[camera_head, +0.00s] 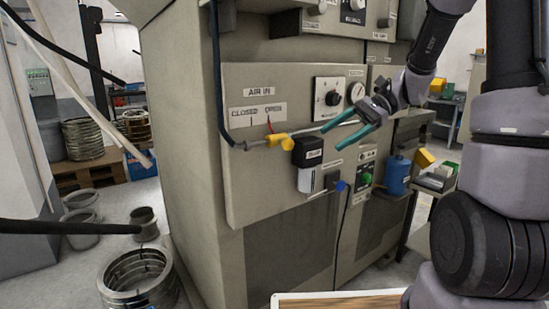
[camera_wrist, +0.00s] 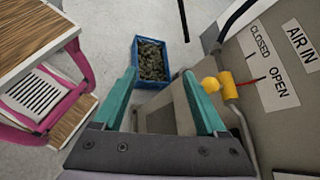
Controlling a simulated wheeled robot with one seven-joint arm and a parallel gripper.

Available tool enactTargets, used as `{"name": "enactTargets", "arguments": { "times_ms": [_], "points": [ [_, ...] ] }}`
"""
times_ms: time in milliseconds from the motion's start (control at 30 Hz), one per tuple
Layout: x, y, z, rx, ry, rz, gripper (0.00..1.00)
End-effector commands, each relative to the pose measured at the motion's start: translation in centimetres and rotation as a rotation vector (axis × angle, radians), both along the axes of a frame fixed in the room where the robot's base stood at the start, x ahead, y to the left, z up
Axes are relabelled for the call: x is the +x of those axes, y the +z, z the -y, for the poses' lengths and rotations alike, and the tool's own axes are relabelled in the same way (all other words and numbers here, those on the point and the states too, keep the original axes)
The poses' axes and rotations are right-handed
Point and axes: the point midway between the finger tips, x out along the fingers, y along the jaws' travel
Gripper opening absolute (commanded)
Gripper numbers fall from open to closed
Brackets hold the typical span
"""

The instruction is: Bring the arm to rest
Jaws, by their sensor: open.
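My gripper (camera_head: 331,137) has two teal fingers held apart with nothing between them. It is raised in front of the grey machine panel (camera_head: 255,190), with its fingers pointing left toward the yellow valve (camera_head: 278,140). In the wrist view, my gripper (camera_wrist: 160,74) frames open space. The valve's yellow handle (camera_wrist: 211,85) shows just right of the right finger there, and I cannot tell how close it is. The "CLOSED" and "OPEN" labels (camera_wrist: 272,66) are on the panel beside it.
In the wrist view, a blue crate (camera_wrist: 151,62) lies below, and a pink-framed cart (camera_wrist: 75,92) stands at left.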

Motion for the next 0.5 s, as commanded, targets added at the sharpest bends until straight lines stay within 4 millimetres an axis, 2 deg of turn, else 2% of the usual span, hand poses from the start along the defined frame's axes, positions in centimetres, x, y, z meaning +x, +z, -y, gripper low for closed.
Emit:
{"name": "enactTargets", "arguments": {
  "times_ms": [33,200,500],
  "points": [
    [-1.4,0.9,0.1,-0.070,0.032,0.069,0.74],
    [-5.2,2.6,1.3,-0.300,0.119,0.288,0.74],
    [-9.8,6.0,5.0,-0.674,0.196,0.722,0.74]
  ]
}}
